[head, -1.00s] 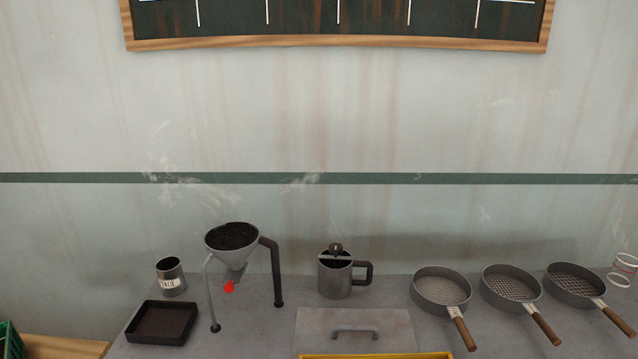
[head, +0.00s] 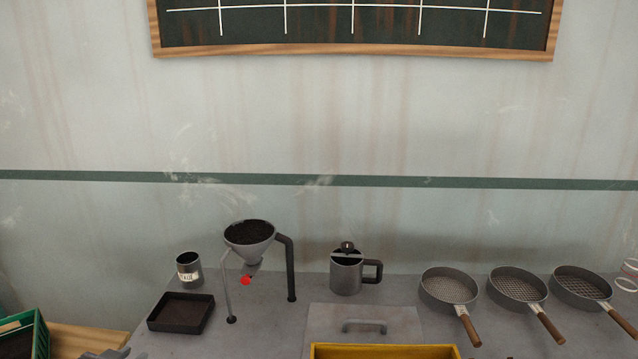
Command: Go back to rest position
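The tip of my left gripper (head: 108,354) just shows at the bottom edge of the head view, at the lower left. It is grey, in front of the near left corner of the table, and mostly cut off, so its opening cannot be made out. Nothing held shows in it. My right gripper is out of view.
The grey table (head: 260,322) holds a black tray (head: 181,313), a labelled can (head: 188,270), a funnel on a stand (head: 249,236), a mug (head: 346,274), a handled lid (head: 363,325), a yellow-rimmed box (head: 385,351) and three sieve pans (head: 449,288). A green crate (head: 38,335) stands left.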

